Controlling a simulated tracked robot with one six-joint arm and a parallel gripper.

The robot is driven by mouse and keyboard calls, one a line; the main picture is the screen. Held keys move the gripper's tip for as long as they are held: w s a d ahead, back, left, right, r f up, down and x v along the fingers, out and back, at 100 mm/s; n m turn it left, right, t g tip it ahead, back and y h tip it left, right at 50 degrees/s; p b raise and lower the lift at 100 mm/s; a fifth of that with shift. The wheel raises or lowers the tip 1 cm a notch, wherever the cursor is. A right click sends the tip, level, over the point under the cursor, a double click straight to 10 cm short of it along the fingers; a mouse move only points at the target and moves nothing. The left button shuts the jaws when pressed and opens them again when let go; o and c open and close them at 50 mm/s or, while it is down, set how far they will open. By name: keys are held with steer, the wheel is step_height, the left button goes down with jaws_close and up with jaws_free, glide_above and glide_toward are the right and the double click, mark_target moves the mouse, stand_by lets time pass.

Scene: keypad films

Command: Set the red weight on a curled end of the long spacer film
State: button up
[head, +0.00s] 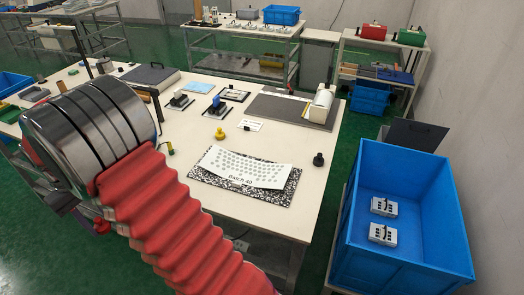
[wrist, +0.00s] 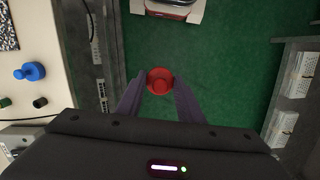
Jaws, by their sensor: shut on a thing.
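My gripper (wrist: 159,88) is shut on the red weight (wrist: 160,80), a round knobbed piece between its two dark fingers in the wrist view. Green floor shows behind the weight, so it hangs clear of the table top. In the head view a long white film (head: 246,168) with grey dots lies on a black-and-white speckled board (head: 240,193). Its left and right ends look lifted off the board. My arm covers the left of the head view, and I cannot clearly make out the gripper there.
A yellow weight (head: 219,134) stands behind the film and a black one (head: 318,160) to its right. A blue weight (wrist: 30,72) stands near the table edge in the wrist view. A blue crate (head: 400,165) holding grey boxes stands right of the table (head: 300,215).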

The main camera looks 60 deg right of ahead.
steer(key=s+d, duration=0.2)
steer(key=d, duration=1.3)
step_height(320, 180, up, 3)
steer(key=m, duration=0.1)
glide_above(278, 175)
steer(key=shift+w+a, duration=0.1)
steer(key=shift+w, duration=0.15)
steer(key=shift+f, duration=0.1)
steer(key=shift+f, duration=2.6)
steer(key=shift+f, duration=2.1)
